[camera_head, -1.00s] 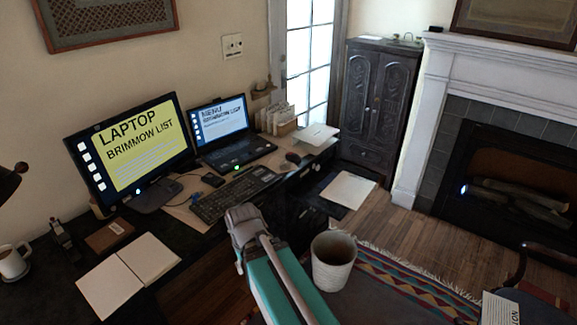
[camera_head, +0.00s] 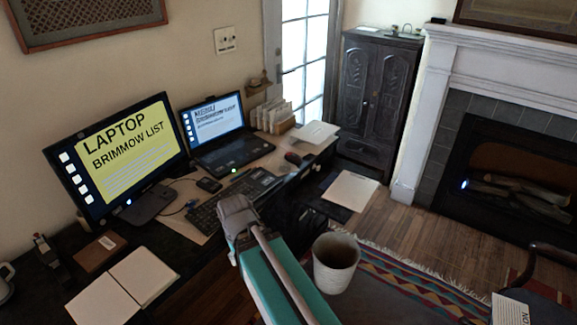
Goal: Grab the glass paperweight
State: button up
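I cannot make out a glass paperweight in this view. The desk (camera_head: 215,262) shows a monitor, a laptop and papers, but nothing clearly made of glass. A small bright green spot shows at the laptop's front edge, and a blue one on the monitor's stand; both are too small to identify. My teal and grey arm reaches up from the bottom middle, in front of the desk's near edge. No gripper fingers can be made out.
The monitor (camera_head: 110,150), laptop (camera_head: 215,130), keyboard (camera_head: 235,200) and open notebook (camera_head: 125,285) crowd the desk. A pale bin (camera_head: 335,265) stands on the floor right of my arm. A dark cabinet (camera_head: 375,105) and fireplace (camera_head: 500,185) stand beyond open wooden floor.

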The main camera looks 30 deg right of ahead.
aim_at(284, 167)
jog(key=i, duration=1)
jog(key=u, duration=0.05)
